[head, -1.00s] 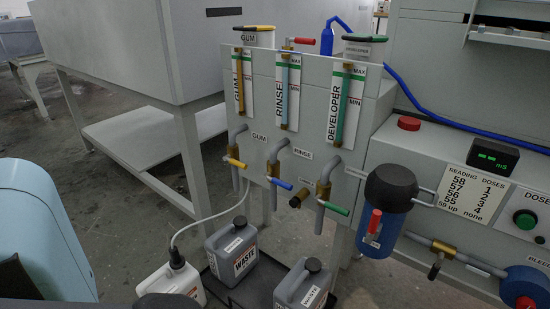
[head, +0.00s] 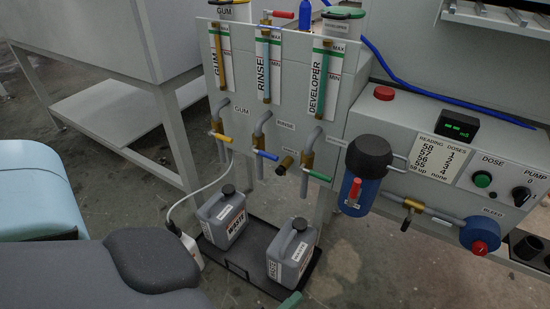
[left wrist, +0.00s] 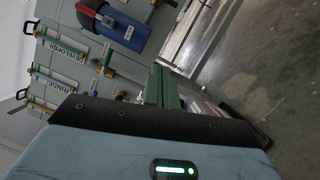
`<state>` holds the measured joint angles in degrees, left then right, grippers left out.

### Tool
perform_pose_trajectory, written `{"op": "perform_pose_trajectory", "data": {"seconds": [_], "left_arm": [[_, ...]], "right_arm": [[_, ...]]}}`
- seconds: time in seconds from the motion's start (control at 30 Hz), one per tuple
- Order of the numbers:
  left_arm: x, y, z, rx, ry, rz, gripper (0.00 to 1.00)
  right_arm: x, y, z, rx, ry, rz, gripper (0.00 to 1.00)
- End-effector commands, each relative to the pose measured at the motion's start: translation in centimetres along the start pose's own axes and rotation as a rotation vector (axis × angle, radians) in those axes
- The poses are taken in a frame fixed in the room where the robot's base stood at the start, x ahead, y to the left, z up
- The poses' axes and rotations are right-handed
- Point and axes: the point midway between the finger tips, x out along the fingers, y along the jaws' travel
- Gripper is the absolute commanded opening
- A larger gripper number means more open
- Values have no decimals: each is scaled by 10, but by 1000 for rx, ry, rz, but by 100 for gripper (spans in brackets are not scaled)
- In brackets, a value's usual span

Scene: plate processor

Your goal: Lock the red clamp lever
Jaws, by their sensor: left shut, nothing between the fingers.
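The red clamp lever (head: 354,188) points upright on the front of the blue filter canister (head: 370,172) with its black cap. In the left wrist view, the red lever (left wrist: 87,13) and blue canister (left wrist: 122,33) are at the upper left. My left gripper shows as a green fingertip (head: 291,301) at the bottom edge of the head view, low and left of the canister and apart from it. In the left wrist view its green fingers (left wrist: 163,88) are together and empty. My right gripper is in neither view.
Gum, rinse and developer valves with yellow (head: 222,137), blue (head: 266,155) and green (head: 318,175) handles stand left of the canister. Waste jugs (head: 292,250) sit in a black tray below. A bleed pipe with a blue knob (head: 480,234) is at right.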

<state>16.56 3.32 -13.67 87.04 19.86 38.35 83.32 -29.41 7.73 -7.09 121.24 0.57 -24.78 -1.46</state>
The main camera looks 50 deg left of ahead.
Motion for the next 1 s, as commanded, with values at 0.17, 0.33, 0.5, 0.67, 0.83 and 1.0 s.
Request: {"op": "perform_pose_trajectory", "data": {"seconds": [0.17,0.33,0.5,0.67,0.83,1.0], "left_arm": [[-21,8,-3,177,-6,-80,0],[-34,10,-4,292,-17,-132,0],[-40,10,-6,341,-22,-154,0],[-40,10,-6,347,-23,-156,0],[-40,10,-6,345,-23,-156,0],[-40,10,-6,344,-23,-155,0]], "right_arm": [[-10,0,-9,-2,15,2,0],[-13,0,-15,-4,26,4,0],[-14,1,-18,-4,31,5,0],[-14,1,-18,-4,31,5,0],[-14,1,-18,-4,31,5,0],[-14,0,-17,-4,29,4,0]]}}
